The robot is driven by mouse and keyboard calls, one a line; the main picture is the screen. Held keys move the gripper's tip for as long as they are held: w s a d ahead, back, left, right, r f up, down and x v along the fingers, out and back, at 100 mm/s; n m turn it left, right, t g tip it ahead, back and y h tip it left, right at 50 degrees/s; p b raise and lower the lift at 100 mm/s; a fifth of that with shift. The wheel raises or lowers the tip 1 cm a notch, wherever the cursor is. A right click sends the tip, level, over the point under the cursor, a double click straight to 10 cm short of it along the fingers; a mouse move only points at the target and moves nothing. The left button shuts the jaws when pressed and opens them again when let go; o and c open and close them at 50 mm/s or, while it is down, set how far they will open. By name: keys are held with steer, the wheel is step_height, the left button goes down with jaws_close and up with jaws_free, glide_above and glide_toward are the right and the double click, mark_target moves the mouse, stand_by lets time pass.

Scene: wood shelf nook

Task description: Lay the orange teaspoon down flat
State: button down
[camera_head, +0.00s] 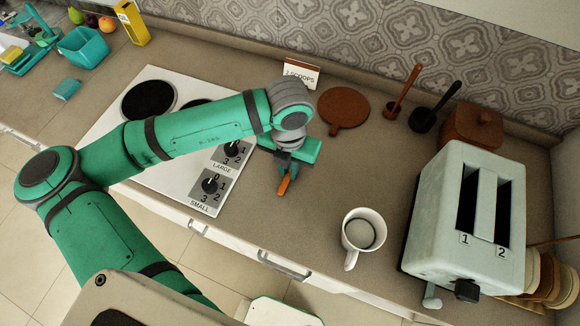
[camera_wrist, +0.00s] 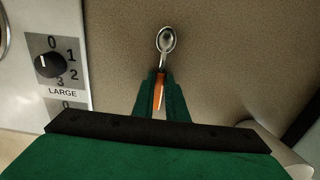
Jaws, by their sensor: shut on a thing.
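The orange teaspoon has a silver bowl and an orange handle. In the wrist view the teaspoon (camera_wrist: 166,40) shows its bowl beyond my fingertips, with the handle between them. My gripper (camera_wrist: 159,88) is shut on the handle. In the head view my gripper (camera_head: 288,168) is over the counter, just right of the cooktop, and the orange handle (camera_head: 284,186) shows below the fingers. The bowl is hidden there behind my gripper. I cannot tell whether the spoon touches the counter.
The cooktop (camera_head: 146,115) with its knobs is on the left. A white mug (camera_head: 363,243) stands to the right, before a large toaster (camera_head: 455,225). A brown round board (camera_head: 343,106) and a "2 SCOOPS" card (camera_head: 301,72) are behind. Bare counter lies between gripper and mug.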

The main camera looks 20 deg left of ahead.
mark_target(288, 174)
steer(key=shift+f, duration=0.1)
steer(key=c, duration=1.8)
jaws_free()
steer(key=shift+o, duration=0.2)
steer(key=shift+r, duration=0.55)
step_height(288, 174, up, 11)
